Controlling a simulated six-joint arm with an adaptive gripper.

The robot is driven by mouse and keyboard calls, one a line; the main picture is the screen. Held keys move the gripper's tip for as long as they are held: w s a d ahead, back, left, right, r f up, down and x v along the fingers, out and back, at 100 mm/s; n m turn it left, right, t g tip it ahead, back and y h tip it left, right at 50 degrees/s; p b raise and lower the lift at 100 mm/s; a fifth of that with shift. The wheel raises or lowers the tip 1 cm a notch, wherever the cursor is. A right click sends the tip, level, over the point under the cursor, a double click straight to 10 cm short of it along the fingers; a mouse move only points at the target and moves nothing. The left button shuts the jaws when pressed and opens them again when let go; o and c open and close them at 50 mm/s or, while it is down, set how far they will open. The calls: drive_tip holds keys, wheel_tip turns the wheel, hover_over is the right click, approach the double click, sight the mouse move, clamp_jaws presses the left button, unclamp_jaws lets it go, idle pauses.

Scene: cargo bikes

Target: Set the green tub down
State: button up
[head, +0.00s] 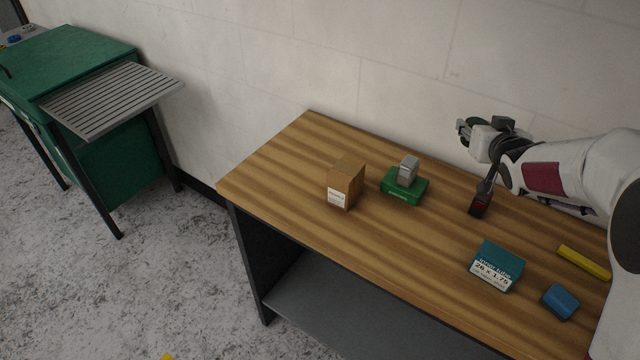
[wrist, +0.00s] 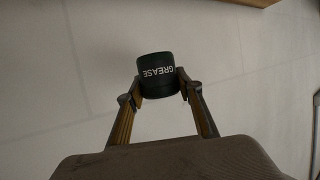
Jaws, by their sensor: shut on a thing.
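The green tub (wrist: 155,66) is very dark green, with the word GREASE in white, upside down in the wrist view. My gripper (wrist: 160,86) is shut on it, one finger on each side. In the head view my gripper (head: 468,132) is at the right, raised above the back part of the wooden table (head: 285,170), in front of the wall. There the tub is small and mostly hidden by the gripper. The wrist view shows pale wall behind the tub and no surface touching it.
The table's left end is clear.

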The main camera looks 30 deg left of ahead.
drive_tip(key=s+a+f+n+g+y, duration=0.1)
drive_tip(key=s+a, duration=0.6)
drive_tip(key=a, duration=0.4)
drive_tip(key=s+a+f+n+g+y, duration=0.1)
drive_tip(key=s+a+f+n+y, duration=0.1)
drive_tip(key=s+a, duration=0.6)
drive_tip(key=s+a+f+n+g+y, duration=0.1)
drive_tip(key=s+a, duration=0.6)
drive_tip(key=a, duration=0.8)
drive_tip(key=shift+s+a+f+n+g+y, duration=0.15)
drive_tip(key=shift+s+a+n+g+y, duration=0.15)
drive_tip(key=shift+a+n+g, duration=0.15)
drive_tip(key=shift+d, duration=0.1)
drive_tip(key=shift+f, duration=3.15)
drive_tip(key=shift+f, duration=1.9)
drive_tip(key=shift+f, duration=0.1)
